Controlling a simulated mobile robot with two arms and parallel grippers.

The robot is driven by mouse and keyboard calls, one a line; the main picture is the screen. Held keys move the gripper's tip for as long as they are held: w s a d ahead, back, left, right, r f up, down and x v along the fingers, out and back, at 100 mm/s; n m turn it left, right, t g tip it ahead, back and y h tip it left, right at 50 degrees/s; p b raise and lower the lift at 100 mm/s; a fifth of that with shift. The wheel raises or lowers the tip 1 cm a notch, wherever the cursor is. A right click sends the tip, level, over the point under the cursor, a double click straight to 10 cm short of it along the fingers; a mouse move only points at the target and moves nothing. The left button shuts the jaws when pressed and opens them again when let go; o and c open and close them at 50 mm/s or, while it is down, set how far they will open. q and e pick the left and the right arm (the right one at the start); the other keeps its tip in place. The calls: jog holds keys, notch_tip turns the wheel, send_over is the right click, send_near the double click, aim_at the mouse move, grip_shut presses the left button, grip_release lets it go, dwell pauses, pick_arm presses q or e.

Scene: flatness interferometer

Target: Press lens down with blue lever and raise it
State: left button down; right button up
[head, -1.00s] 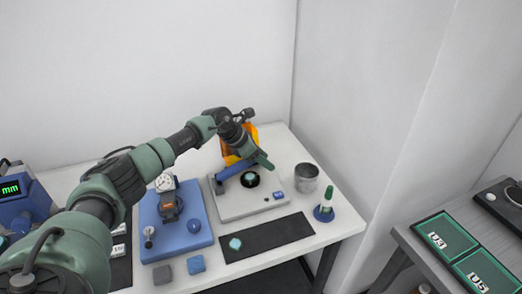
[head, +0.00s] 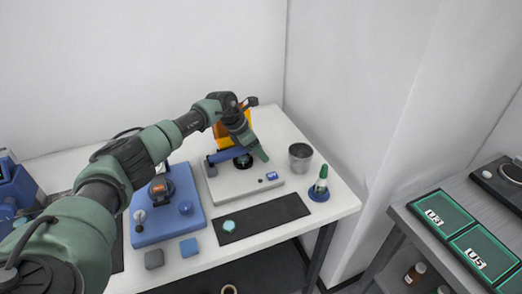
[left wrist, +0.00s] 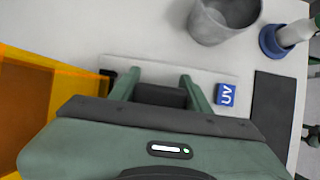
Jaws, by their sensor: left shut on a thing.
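The blue lever (head: 226,155) is hinged at the left of a pale grey base plate (head: 234,187) and reaches right, nearly level. Under it sits a round black holder (head: 243,162); the lens in it is mostly covered by the lever and my gripper. My left gripper (head: 262,156) is at the lever's free end and shut on it. In the left wrist view its two green fingers (left wrist: 158,92) stand apart with a dark part between them; the lever's blue does not show there. My right gripper is not in view.
An orange shield (head: 219,130) stands behind the plate; it also shows in the left wrist view (left wrist: 45,100). A metal cup (head: 300,158) and a green-topped bottle (head: 321,180) are right. A black mat (head: 275,213) with a teal piece lies in front. A blue gauge stand (head: 178,228) is left.

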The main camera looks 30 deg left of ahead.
aim_at(241, 146)
pick_arm(q)
jog(key=c, duration=1.1)
grip_release()
jog(key=shift+s+a+f, duration=0.4)
jog(key=shift+a+f, duration=0.1)
jog(key=o, duration=0.4)
jog(key=shift+s+a, duration=0.1)
jog(key=shift+s, duration=0.1)
jog(key=shift+s+a+r, duration=0.2)
jog(key=shift+s+r, duration=0.05)
jog(key=shift+w+d+r, duration=0.1)
jog(key=shift+w+r, duration=0.1)
jog(key=shift+r, duration=0.35)
jog(key=v, duration=0.2)
jog(key=b+v, duration=0.1)
jog(key=v, duration=0.3)
jog(key=shift+s+a+b, duration=0.3)
jog(key=shift+s+a, duration=0.05)
jog(key=shift+s, duration=0.05)
jog(key=shift+s+r, duration=0.1)
jog(key=shift+r, duration=0.2)
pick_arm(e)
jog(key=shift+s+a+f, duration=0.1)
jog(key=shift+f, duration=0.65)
